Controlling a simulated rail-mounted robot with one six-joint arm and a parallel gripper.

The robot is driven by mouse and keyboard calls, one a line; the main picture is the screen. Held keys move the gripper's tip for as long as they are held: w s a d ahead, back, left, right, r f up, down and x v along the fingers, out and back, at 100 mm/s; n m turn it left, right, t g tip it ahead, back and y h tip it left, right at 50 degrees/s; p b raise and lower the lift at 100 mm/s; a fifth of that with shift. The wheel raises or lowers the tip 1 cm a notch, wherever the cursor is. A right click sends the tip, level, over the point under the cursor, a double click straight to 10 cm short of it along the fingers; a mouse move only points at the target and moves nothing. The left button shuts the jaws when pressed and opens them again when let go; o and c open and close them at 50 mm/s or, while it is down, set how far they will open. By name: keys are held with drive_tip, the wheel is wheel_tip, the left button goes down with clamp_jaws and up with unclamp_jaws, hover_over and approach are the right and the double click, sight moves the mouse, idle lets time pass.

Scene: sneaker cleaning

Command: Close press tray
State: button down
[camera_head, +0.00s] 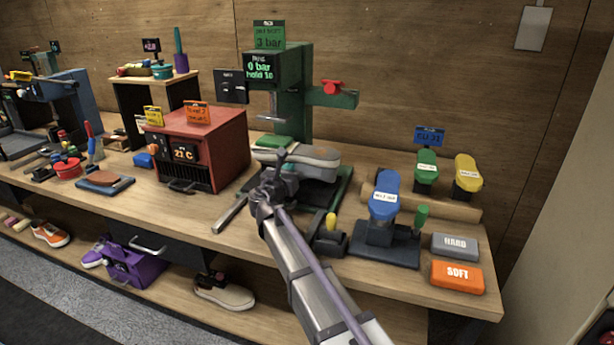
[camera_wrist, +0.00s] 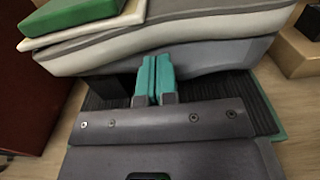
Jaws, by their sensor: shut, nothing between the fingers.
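The green press (camera_head: 292,95) stands at the back of the bench. Its dark ribbed tray (camera_head: 340,192) with green edges extends in front of it, and its ribbed surface also shows in the wrist view (camera_wrist: 262,100). A grey-and-white sneaker (camera_head: 315,160) rests on the tray, with a green-topped pad (camera_head: 277,142) on it. The sneaker (camera_wrist: 205,50) and pad (camera_wrist: 75,14) fill the top of the wrist view. My gripper (camera_head: 283,158) is at the sneaker's near side; its teal fingers (camera_wrist: 155,72) are together and empty. Whether they touch the sole I cannot tell.
A red heater box (camera_head: 200,145) stands left of the tray. A grey bar (camera_head: 230,213) lies on the bench front. A yellow-knobbed dark block (camera_head: 328,240) and blue-headed stand (camera_head: 385,210) are on the right, before orange (camera_head: 457,277) and grey (camera_head: 455,246) blocks.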

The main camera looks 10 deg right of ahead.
drive_tip(key=shift+w, duration=0.3)
drive_tip(key=shift+w+d+r, duration=0.1)
drive_tip(key=shift+w, duration=0.05)
drive_tip(key=shift+w+r, duration=0.1)
drive_tip(key=shift+w, duration=0.05)
drive_tip(key=v, duration=1.4)
drive_tip(key=shift+s, duration=0.4)
